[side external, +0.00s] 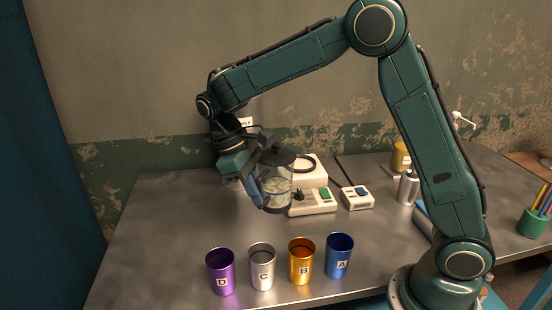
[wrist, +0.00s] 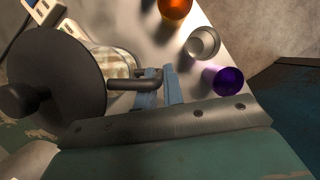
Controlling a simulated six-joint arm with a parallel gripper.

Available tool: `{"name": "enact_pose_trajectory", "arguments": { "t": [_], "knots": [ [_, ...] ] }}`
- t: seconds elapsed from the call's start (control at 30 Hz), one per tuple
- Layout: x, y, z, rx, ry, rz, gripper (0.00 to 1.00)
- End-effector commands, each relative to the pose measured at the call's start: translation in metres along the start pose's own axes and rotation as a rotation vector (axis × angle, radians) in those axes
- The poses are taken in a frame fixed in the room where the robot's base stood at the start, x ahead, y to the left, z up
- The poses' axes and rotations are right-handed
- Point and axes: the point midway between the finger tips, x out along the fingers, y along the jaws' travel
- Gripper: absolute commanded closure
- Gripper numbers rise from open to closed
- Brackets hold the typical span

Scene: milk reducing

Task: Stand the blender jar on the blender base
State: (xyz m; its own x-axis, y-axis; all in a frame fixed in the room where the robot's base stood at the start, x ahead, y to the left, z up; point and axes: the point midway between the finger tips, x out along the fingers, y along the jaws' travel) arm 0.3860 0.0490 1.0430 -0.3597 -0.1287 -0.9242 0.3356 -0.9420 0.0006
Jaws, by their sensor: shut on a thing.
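The blender jar (side external: 277,190) is clear with a dark lid and pale contents, and it looks roughly upright. My gripper (side external: 257,188) is shut on its handle, at the jar's left in the side view. In the wrist view the dark lid (wrist: 55,75) fills the left, and the dark handle lies between the blue fingers of my gripper (wrist: 160,88). The cream blender base (side external: 316,203), with a green button and a dark knob, stands on the table. The jar overlaps its left part in the side view; I cannot tell the gap between them.
Purple (side external: 221,272), silver (side external: 262,267), orange (side external: 301,262) and blue (side external: 339,256) cups stand in a row at the front. A small cream box (side external: 357,198) with a blue switch is right of the base. A silver bottle (side external: 408,188) stands further right. The table's left is clear.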

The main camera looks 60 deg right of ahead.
Motion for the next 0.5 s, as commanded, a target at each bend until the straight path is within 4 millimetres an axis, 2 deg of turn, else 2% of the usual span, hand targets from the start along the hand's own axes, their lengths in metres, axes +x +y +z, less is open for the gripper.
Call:
{"name": "enact_pose_trajectory", "arguments": {
  "t": [0.5],
  "knots": [
    [-0.009, 0.058, -0.003, -0.122, 0.000, 0.054, 1.00]
  ]
}}
